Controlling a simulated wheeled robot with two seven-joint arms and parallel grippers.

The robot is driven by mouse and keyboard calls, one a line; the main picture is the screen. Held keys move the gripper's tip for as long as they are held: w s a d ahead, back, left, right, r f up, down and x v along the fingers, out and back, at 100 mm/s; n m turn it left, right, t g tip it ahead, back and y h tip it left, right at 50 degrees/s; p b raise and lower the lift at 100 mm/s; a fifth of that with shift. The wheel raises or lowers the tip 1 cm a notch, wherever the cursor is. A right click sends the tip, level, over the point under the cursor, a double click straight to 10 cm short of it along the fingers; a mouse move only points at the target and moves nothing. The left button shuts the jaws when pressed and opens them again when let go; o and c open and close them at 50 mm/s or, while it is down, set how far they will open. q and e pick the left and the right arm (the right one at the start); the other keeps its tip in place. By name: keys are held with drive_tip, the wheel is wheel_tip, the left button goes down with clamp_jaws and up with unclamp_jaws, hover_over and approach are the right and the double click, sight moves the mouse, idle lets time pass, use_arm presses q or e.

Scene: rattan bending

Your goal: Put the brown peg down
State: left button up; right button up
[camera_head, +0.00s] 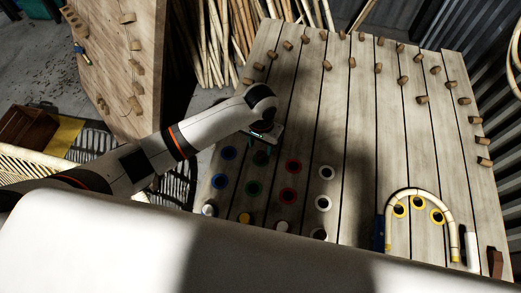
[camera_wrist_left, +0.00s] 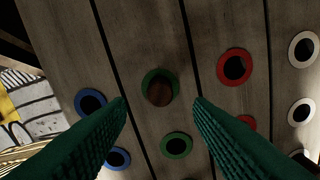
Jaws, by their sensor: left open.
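The brown peg (camera_wrist_left: 160,91) shows end-on in the left wrist view, at a green-ringed hole (camera_wrist_left: 153,75) in the plank table. It looks to stand in that hole, but how deep I cannot tell. My left gripper (camera_wrist_left: 160,102) is open, with its green ridged fingers apart on either side of the peg and touching nothing that I can see. In the head view the left gripper (camera_head: 264,138) is over the ringed holes, and the peg is not clearly visible beneath it. My right gripper is not in view.
Blue (camera_wrist_left: 90,102), red (camera_wrist_left: 235,67) and white (camera_wrist_left: 303,50) ringed holes surround the peg. On the plank table (camera_head: 350,130), several wooden pegs line the far and right edges. The table's middle is clear.

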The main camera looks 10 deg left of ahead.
sight(261, 154)
use_arm(q)
wheel_tip(261, 154, up, 7)
idle(0.3)
drive_tip(key=shift+f, duration=0.1)
idle(0.4)
